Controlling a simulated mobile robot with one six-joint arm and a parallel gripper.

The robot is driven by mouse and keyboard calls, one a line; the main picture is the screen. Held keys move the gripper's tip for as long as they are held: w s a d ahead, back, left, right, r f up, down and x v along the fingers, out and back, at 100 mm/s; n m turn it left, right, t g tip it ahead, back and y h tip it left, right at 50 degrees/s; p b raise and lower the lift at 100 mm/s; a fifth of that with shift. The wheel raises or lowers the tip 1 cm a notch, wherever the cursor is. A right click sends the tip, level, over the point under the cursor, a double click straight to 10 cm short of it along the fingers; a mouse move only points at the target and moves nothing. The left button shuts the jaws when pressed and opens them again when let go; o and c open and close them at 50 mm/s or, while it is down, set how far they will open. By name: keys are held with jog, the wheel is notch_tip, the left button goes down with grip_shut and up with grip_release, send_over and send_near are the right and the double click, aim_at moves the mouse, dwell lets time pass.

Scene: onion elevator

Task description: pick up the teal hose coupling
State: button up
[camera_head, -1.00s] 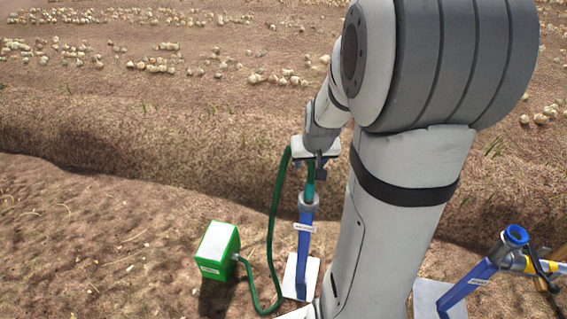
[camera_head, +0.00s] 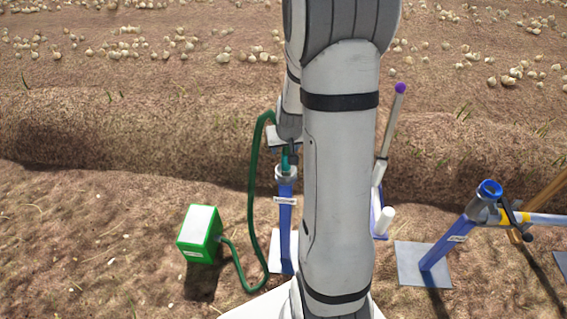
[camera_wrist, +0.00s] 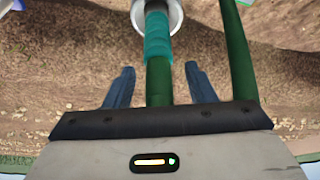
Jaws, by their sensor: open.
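The teal hose coupling (camera_head: 285,163) stands upright at the top of a blue post (camera_head: 285,225), in its grey collar (camera_head: 286,176). In the wrist view the coupling (camera_wrist: 158,38) shows below a pale ring, with the green hose (camera_wrist: 159,85) running from it toward my palm. My gripper (camera_head: 289,152) is at the top of the coupling. Its two blue-grey fingers (camera_wrist: 159,68) are apart, one on each side of the hose just short of the teal part, with gaps on both sides. Nothing is held.
The hose (camera_head: 252,190) loops down to a green box (camera_head: 200,236) on the ground at left. A second blue post (camera_head: 445,245) with an open blue-rimmed top leans at right. A purple-tipped pole (camera_head: 390,135) stands behind my arm. Bare soil lies at front left.

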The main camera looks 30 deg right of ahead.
grip_shut()
dwell(0.4)
